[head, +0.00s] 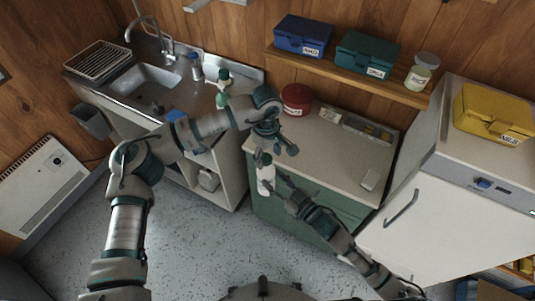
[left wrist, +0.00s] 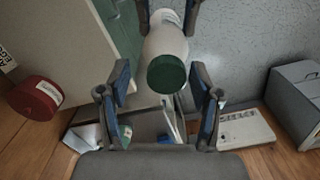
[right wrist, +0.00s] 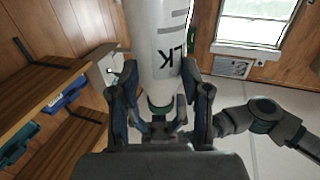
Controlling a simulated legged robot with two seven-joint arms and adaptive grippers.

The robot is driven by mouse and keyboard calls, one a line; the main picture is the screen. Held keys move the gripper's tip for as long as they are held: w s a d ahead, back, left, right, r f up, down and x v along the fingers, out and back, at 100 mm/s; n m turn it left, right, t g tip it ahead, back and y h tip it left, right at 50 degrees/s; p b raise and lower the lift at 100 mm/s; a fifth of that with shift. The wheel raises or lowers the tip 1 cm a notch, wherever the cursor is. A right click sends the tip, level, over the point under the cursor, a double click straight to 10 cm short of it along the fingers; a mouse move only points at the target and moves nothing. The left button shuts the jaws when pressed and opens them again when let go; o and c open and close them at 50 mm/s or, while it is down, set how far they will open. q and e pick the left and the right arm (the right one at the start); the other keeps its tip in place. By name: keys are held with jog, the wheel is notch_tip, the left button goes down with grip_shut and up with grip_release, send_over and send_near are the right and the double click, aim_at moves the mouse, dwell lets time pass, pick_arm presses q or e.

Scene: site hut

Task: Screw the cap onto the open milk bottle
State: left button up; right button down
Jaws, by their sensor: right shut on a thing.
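The white milk bottle (head: 265,178) is held upright in front of the green cabinet by my right gripper (head: 277,184), which is shut on its side. The right wrist view shows the bottle's wall (right wrist: 157,45) with black lettering between the fingers. A dark green cap (left wrist: 166,74) sits at the bottle's mouth; whether it is screwed tight cannot be told. My left gripper (head: 275,145) is above the bottle. In the left wrist view its fingers (left wrist: 163,82) are open on both sides of the cap, with gaps, and hold nothing.
A red tin (head: 297,99) and a tray of small items (head: 368,129) stand on the counter (head: 325,150). A fridge (head: 430,205) is at right. The shelf (head: 340,71) holds boxes.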

pick_arm(q)
jog(key=shift+a+r, duration=0.15)
jog(key=shift+r, duration=2.15)
jog(key=shift+w, duration=0.1)
jog(key=shift+c, duration=0.3)
jog(key=n, duration=0.3)
jog(key=shift+r, duration=0.3)
jog(key=n, duration=0.2)
jog(key=r+n, duration=0.1)
jog(key=n, duration=0.4)
jog(key=r+n, duration=0.1)
jog(key=n, duration=0.1)
jog(key=shift+w+n, duration=0.1)
jog(key=shift+n, duration=0.2)
jog(key=n, duration=0.2)
jog(key=r+n, duration=0.1)
jog(key=n, duration=0.1)
jog(key=shift+n, duration=0.4)
